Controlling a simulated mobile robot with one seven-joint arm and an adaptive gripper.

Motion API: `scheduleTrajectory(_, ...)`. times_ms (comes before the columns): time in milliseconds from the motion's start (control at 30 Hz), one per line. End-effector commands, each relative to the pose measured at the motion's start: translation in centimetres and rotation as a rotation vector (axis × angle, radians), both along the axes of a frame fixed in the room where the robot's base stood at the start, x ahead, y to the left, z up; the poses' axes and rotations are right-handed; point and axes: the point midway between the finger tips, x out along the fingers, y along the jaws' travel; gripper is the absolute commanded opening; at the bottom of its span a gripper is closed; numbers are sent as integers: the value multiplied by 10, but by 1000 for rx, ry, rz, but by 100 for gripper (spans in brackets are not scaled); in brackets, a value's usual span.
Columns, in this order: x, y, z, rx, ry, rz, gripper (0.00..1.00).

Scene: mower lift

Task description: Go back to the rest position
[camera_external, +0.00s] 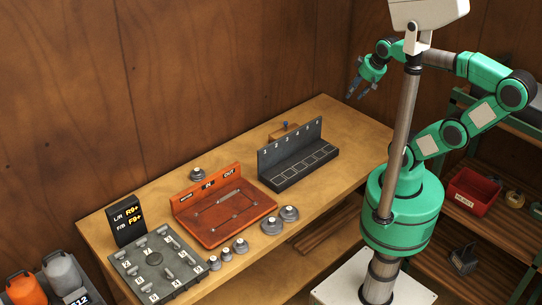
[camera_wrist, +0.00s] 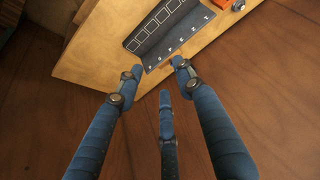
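My gripper (camera_external: 361,88) is up in the air beyond the right end of the workbench, well apart from everything on it. In the wrist view its blue fingers (camera_wrist: 157,75) are spread, with clear space between them and nothing held. My green arm is folded at the elbow, with the forearm reaching left, above the bench height. The wooden workbench (camera_external: 348,135) lies below and to the left of the gripper in the external view.
On the bench are a dark numbered rack (camera_external: 298,158), an orange tray (camera_external: 262,207), a grey numbered board (camera_external: 150,275), a display block (camera_external: 126,221) and several grey weights (camera_external: 272,226). A shelf with a red bin (camera_external: 472,190) stands right. Wooden walls (camera_external: 240,60) rise behind.

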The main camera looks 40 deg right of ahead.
Motion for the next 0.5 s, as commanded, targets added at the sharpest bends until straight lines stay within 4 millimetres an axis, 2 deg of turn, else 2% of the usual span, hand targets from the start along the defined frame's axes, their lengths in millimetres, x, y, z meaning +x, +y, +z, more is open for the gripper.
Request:
scheduleTrajectory(33, 0, 0, -18, 0, 0, 0, 37)
scheduleTrajectory(500, 0, 0, -102, 0, 0, 0, 37)
